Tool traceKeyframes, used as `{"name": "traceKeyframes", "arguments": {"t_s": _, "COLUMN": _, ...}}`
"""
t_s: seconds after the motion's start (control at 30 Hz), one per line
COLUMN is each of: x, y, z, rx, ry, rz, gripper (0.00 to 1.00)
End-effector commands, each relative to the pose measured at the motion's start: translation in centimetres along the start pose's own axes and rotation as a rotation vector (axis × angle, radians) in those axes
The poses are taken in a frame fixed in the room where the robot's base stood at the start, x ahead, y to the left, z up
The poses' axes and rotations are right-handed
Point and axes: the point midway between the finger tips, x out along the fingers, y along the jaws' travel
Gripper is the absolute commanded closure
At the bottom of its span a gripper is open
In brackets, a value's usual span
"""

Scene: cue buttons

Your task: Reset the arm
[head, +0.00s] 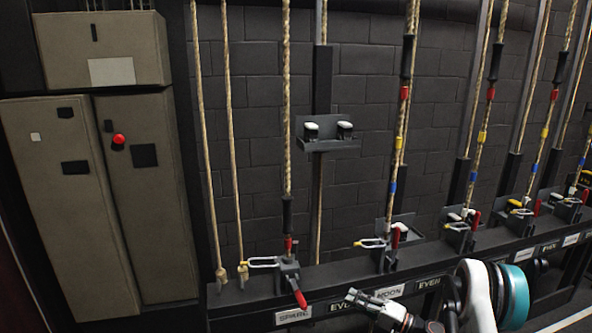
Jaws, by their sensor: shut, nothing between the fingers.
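My arm (480,295), white and dark with a teal band, shows at the bottom right of the head view. It is bent low in front of the rail. My gripper (352,297) is at the left end of the arm and points left. It is shut and holds nothing. It lies in front of the rail's labels, partly over them. A red button (119,139) is on the tall grey-brown cabinet at the left, far from my gripper.
A dark rail (335,275) with rope locks and red handles (298,294) runs along the wall. Vertical ropes (287,110) rise from it. A small bracket (328,142) with two white-topped pieces is on a post. The cabinet (65,210) stands at the left.

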Motion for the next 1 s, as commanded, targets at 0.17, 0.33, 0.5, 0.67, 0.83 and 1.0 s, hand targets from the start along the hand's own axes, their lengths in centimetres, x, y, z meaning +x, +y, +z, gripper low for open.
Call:
{"name": "traceKeyframes", "arguments": {"t_s": 0.17, "x": 1.1, "y": -1.5, "z": -0.7, "rx": -0.003, "ry": -0.007, "rz": 0.048, "gripper": 1.00}}
{"name": "traceKeyframes", "arguments": {"t_s": 0.33, "x": 2.4, "y": -3.4, "z": -1.3, "rx": -0.010, "ry": -0.018, "rz": 0.111, "gripper": 1.00}}
{"name": "traceKeyframes", "arguments": {"t_s": 0.5, "x": 4.0, "y": -6.5, "z": -1.7, "rx": -0.022, "ry": -0.032, "rz": 0.209, "gripper": 1.00}}
{"name": "traceKeyframes", "arguments": {"t_s": 0.67, "x": 5.3, "y": -10.2, "z": -1.4, "rx": -0.044, "ry": -0.048, "rz": 0.328, "gripper": 1.00}}
{"name": "traceKeyframes", "arguments": {"t_s": 0.83, "x": 6.1, "y": -14.1, "z": -0.3, "rx": -0.075, "ry": -0.064, "rz": 0.453, "gripper": 1.00}}
{"name": "traceKeyframes", "arguments": {"t_s": 1.0, "x": 6.0, "y": -17.8, "z": 1.5, "rx": -0.114, "ry": -0.078, "rz": 0.575, "gripper": 1.00}}
